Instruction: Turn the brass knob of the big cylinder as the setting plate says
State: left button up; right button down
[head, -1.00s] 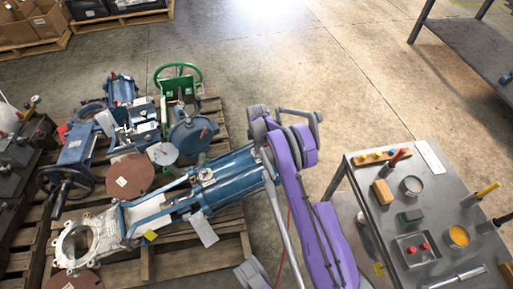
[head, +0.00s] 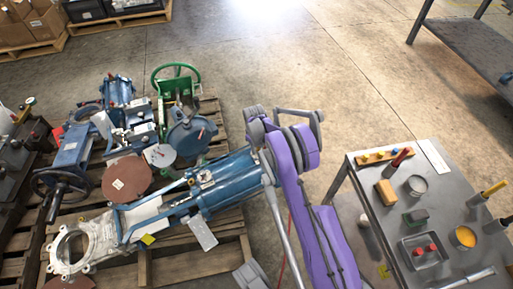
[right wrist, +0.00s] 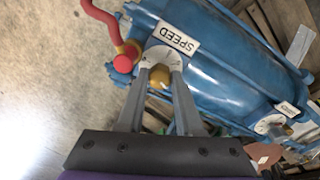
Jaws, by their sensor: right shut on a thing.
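The big blue cylinder (head: 228,182) lies on a wooden pallet, joined to a pale valve body with a round flange (head: 72,248). In the right wrist view the cylinder (right wrist: 225,70) fills the upper middle. My right gripper (right wrist: 160,80) is shut on the brass knob (right wrist: 159,76), which sits on a white dial below a plate reading SPEED (right wrist: 178,39). The fingers hide part of the dial. In the head view my purple right arm hides that cylinder end. A second dial with a knob (right wrist: 270,124) sits farther along. A white tag (head: 202,234) hangs beside the cylinder; its text is unreadable.
A red hose with a brass fitting (right wrist: 127,55) is close beside the gripper. Other valves and a green handwheel (head: 178,78) crowd the pallet. A grey table (head: 448,205) with tools and trays stands at the right. Open floor lies behind.

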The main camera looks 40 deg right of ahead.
jog(key=shift+m, duration=2.2)
jog(key=c, duration=0.6)
grip_release()
